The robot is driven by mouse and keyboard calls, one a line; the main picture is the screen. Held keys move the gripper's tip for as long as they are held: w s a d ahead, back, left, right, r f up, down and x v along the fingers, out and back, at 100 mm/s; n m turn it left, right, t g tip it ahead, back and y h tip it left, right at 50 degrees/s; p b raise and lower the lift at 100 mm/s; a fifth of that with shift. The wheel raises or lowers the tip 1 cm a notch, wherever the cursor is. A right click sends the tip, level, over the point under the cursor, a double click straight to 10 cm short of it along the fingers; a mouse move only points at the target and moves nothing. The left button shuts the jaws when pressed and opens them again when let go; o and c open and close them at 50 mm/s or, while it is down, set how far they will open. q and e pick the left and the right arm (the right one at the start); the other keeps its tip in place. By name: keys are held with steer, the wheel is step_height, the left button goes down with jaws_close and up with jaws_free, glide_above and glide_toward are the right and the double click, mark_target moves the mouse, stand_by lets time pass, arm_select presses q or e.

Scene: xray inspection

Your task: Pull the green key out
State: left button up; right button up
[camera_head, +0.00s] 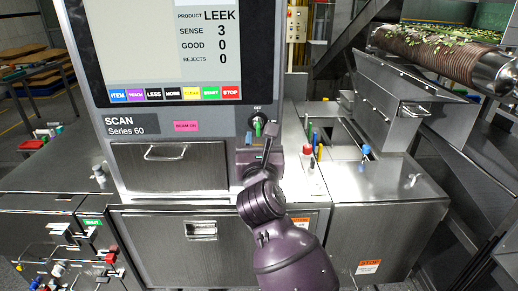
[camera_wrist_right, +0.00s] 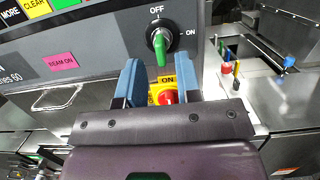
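The green key (camera_head: 258,128) sits in a round switch on the grey front panel of the scan machine, right of the pink label. In the right wrist view the green key (camera_wrist_right: 161,48) points down below the OFF mark, with ON to its right. My right gripper (camera_wrist_right: 160,66) is open, its two blue fingers apart and empty, just below the key. In the head view my right gripper (camera_head: 259,140) shows small in front of the panel, and its arm hides part of what is below the key. My left gripper is not in view.
A red knob on a yellow ON plate (camera_wrist_right: 168,80) lies below the key, seen between the fingers. The screen and coloured buttons (camera_head: 175,94) are above left. A drawer (camera_head: 170,165) is at left. Markers and bottles (camera_head: 309,157) stand on the steel surface at right.

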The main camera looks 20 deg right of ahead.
mark_target(258, 134)
steer(key=shift+f+x, duration=0.15)
steer(key=shift+x, duration=0.75)
steer(key=shift+f+x, duration=0.2)
steer(key=shift+x, duration=0.75)
jaws_close()
steer(key=shift+s+a+p, duration=0.1)
steer(key=shift+s+p, duration=0.1)
steer(key=shift+p, duration=0.15)
stand_by(1.4)
